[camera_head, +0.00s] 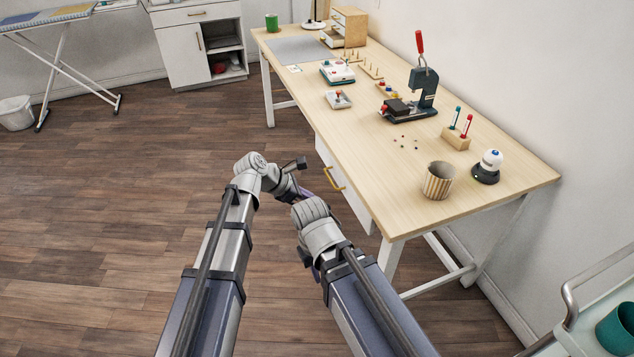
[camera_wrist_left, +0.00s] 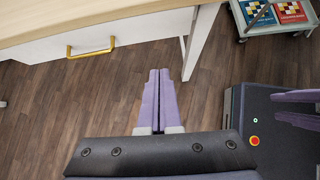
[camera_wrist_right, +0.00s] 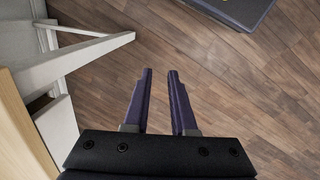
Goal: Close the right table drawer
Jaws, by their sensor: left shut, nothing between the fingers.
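The table drawer (camera_head: 351,196) has a white front with a gold handle (camera_head: 334,179) under the near long edge of the wooden table (camera_head: 440,212). Its front looks close to the table edge; I cannot tell how far it stands out. The handle also shows at the upper left in the left wrist view (camera_wrist_left: 90,47). My left gripper (camera_wrist_left: 159,72) is shut and empty, in front of the drawer side and right of the handle there. My right gripper (camera_wrist_right: 160,72) is open and empty over the floor beside the table; in the head view its fingers are mostly hidden by its own wrist.
A white table leg (camera_head: 390,262) stands at the near corner. A striped cup (camera_head: 438,181), a pen block (camera_head: 455,138) and a press (camera_head: 421,92) stand on the tabletop. A cart (camera_head: 590,335) is at lower right. The floor (camera_head: 110,190) on the left is clear.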

